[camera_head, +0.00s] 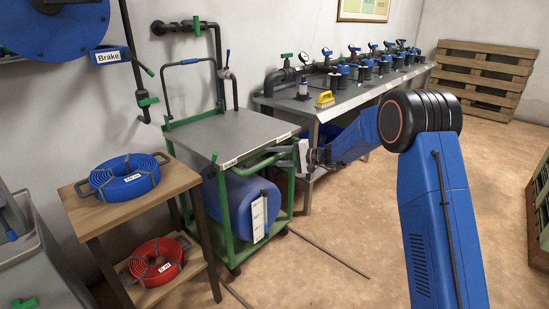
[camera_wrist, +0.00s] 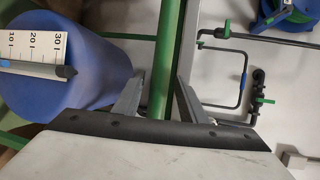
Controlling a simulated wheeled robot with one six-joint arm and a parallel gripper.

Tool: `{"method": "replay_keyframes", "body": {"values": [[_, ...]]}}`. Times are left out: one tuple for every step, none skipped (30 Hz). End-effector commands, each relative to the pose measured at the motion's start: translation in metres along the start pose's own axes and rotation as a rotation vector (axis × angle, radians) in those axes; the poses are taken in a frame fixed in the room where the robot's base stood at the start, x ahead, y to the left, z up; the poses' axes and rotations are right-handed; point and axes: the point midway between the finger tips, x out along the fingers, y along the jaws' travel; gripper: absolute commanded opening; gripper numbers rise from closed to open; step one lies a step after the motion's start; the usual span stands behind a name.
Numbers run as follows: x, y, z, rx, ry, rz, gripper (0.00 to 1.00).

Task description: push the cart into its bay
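The cart has a green frame (camera_head: 222,218), a grey top (camera_head: 225,135) and a blue tank (camera_head: 236,203) with a white scale. It stands between the wooden stand and the long bench, with dark strips (camera_head: 330,255) on the floor in front. My gripper (camera_head: 285,152) is at the cart's front right, by its green handle bar (camera_head: 262,160). In the wrist view, a green bar (camera_wrist: 165,60) runs between the two spread fingers of my gripper (camera_wrist: 160,80), with gaps beside it. Contact with the bar cannot be told. The tank (camera_wrist: 70,95) shows at left.
The wooden stand (camera_head: 135,210) left of the cart holds a blue hose coil (camera_head: 125,180) and a red one (camera_head: 157,262). The long bench (camera_head: 350,93) with valves and a yellow brush (camera_head: 325,99) is to the right. Pipes line the wall behind.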

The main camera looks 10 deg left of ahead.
Motion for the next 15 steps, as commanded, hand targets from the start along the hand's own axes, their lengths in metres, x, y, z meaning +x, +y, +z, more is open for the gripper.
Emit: {"method": "replay_keyframes", "body": {"values": [[-0.001,0.000,0.000,0.000,0.000,0.000,0.38],[-0.002,0.000,0.000,0.000,0.000,0.000,0.38],[-0.004,0.000,0.000,0.000,0.000,0.000,0.38],[-0.006,0.000,0.000,0.000,0.000,0.000,0.38],[-0.009,0.000,0.000,-0.001,0.000,0.000,0.38],[-0.014,-0.001,0.000,-0.001,0.000,0.000,0.38],[-0.019,-0.001,-0.001,-0.001,0.001,0.000,0.38],[-0.024,-0.001,-0.001,0.000,0.002,0.000,0.38],[-0.030,0.000,-0.001,0.000,0.002,0.000,0.38],[-0.036,0.000,-0.001,0.001,0.003,0.000,0.38],[-0.042,0.000,-0.001,0.000,0.003,0.000,0.38],[-0.051,0.000,-0.001,0.000,0.002,0.000,0.38],[-0.057,0.000,-0.001,0.000,0.002,0.000,0.38],[-0.062,0.000,-0.001,0.000,0.002,0.000,0.38],[-0.071,0.000,-0.001,0.000,0.003,0.000,0.38]]}}
